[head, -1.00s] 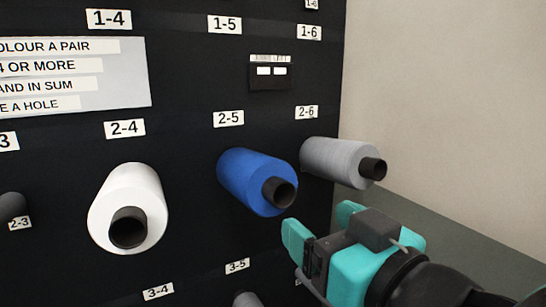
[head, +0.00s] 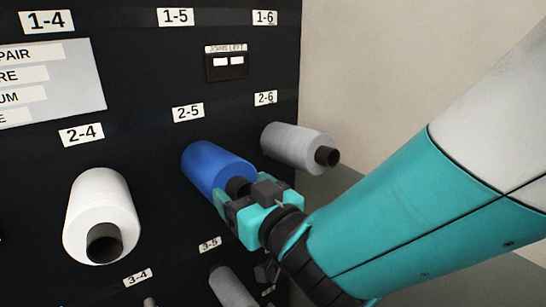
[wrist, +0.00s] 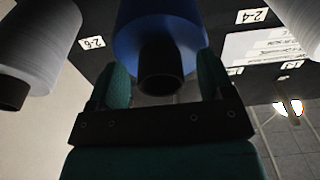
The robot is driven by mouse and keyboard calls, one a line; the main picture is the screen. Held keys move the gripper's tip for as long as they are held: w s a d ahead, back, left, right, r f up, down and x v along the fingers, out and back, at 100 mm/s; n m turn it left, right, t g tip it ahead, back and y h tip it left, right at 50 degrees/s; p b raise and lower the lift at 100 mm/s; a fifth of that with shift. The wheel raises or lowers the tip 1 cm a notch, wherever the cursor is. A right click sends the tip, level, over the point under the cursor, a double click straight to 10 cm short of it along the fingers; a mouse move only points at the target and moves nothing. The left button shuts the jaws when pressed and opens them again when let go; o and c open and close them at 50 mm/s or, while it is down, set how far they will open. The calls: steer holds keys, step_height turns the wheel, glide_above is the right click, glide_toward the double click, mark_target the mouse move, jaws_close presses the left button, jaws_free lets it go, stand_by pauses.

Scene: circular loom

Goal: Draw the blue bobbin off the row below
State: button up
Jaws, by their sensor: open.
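The blue bobbin (head: 213,166) sits on the black panel under the label 2-5, its dark core end pointing out toward me. My gripper (head: 236,192) is at that outer end, with its teal fingers open. In the wrist view the blue bobbin (wrist: 160,28) lies straight ahead, and its dark core (wrist: 161,66) shows between the two fingers of my gripper (wrist: 160,84), one on each side. I cannot tell whether either finger touches it.
A grey bobbin (head: 295,147) at 2-6 stands close on the right. A white bobbin (head: 101,213) at 2-4 is on the left. Another grey bobbin (head: 232,288) is below, near 3-5. A small holder (head: 227,64) with white cards is above. A pale wall is at right.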

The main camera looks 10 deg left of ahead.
steer(key=c, duration=1.4)
steer(key=shift+r, duration=0.1)
